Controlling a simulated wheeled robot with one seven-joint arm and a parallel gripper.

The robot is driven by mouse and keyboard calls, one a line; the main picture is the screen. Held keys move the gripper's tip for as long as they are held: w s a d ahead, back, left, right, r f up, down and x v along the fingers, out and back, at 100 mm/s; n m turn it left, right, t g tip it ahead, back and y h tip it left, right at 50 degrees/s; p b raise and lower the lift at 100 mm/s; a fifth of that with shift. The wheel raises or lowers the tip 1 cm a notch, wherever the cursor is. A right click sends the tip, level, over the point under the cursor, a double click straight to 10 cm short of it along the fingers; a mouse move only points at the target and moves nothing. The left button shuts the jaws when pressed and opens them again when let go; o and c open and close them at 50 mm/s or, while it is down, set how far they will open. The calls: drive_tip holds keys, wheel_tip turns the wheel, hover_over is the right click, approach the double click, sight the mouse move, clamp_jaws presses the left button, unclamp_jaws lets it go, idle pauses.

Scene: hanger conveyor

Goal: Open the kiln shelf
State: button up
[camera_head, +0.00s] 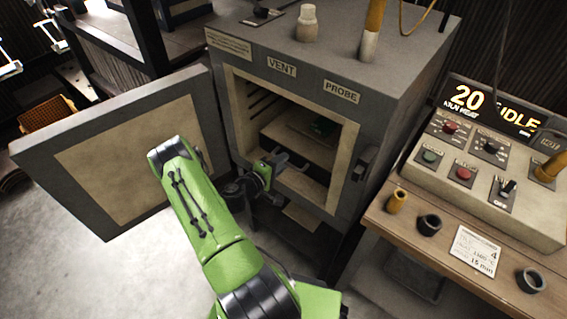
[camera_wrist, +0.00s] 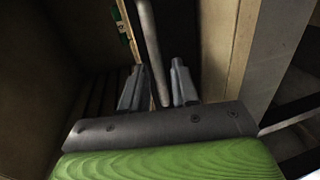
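The kiln (camera_head: 240,95) is a grey box with a pale lining, and its door (camera_head: 110,150) stands swung open to the left. Inside, a pale shelf (camera_head: 285,140) carries a small dark green item (camera_head: 322,127). A grey bar handle (camera_head: 296,164) shows at the shelf's front. My gripper (camera_head: 279,161) is at the kiln mouth by this handle. In the wrist view, my gripper's two fingers (camera_wrist: 157,82) are apart, with a grey bar (camera_wrist: 150,45) between them. Gaps show beside the bar, so the fingers do not look closed on it.
The open door stands close to the left of my arm. A bench (camera_head: 405,225) at right holds a control box (camera_head: 440,165), a display reading "20" and "IDLE" (camera_head: 495,108), and small cylinders. A door latch (camera_head: 361,163) juts from the kiln's right front edge.

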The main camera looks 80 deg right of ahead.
drive_tip(key=shift+x, duration=0.8)
drive_tip(key=shift+c, duration=0.3)
clamp_jaws()
